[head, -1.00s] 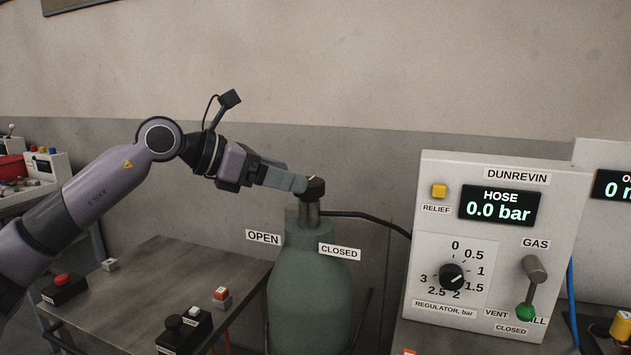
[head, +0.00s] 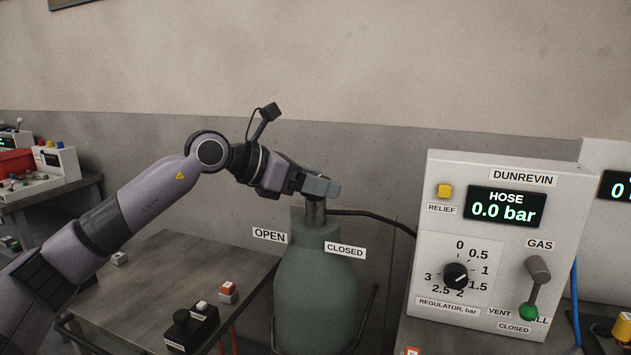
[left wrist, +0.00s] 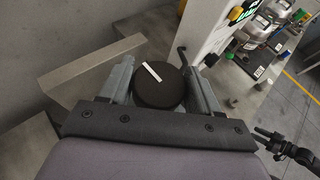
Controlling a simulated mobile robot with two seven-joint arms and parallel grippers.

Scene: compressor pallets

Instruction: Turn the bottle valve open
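The bottle valve is a dark round knob with a white mark (left wrist: 158,88), on top of the green gas bottle (head: 318,285). OPEN (head: 269,236) and CLOSED (head: 345,250) labels sit on either side of the bottle's neck. My left gripper (head: 325,187) is at the valve and hides most of the knob in the head view. In the left wrist view its two fingers (left wrist: 160,84) stand apart, one on each side of the knob. The fingers lie close to the knob; whether they touch it is hard to tell.
A hose (head: 375,214) runs from the valve to the white DUNREVIN panel (head: 508,250) on the right, whose display reads HOSE 0.0 bar. A metal table (head: 155,270) with small button boxes (head: 192,325) stands left of the bottle. The wall is behind.

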